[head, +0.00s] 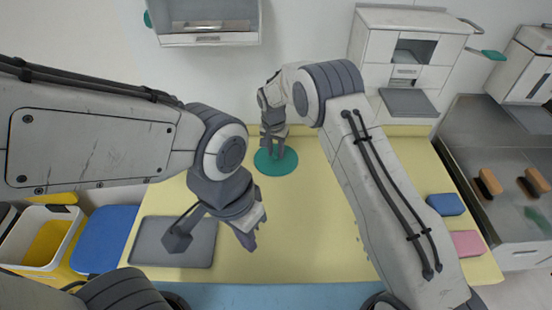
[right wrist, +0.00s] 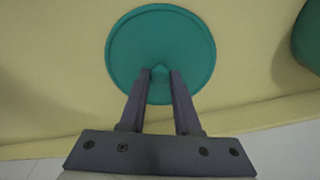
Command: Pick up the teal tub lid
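The teal tub lid (head: 275,160) is a flat round disc near the back edge of the yellow mat. My right gripper (head: 273,148) points straight down over the lid. I cannot tell whether the lid is off the mat.
Another teal thing (right wrist: 308,38) is partly visible in the right wrist view. A grey tray (head: 150,245) lies on the left. Blue (head: 445,204) and pink (head: 467,243) blocks lie at the right. A white cabinet (head: 378,45) stands behind. The mat's middle is clear.

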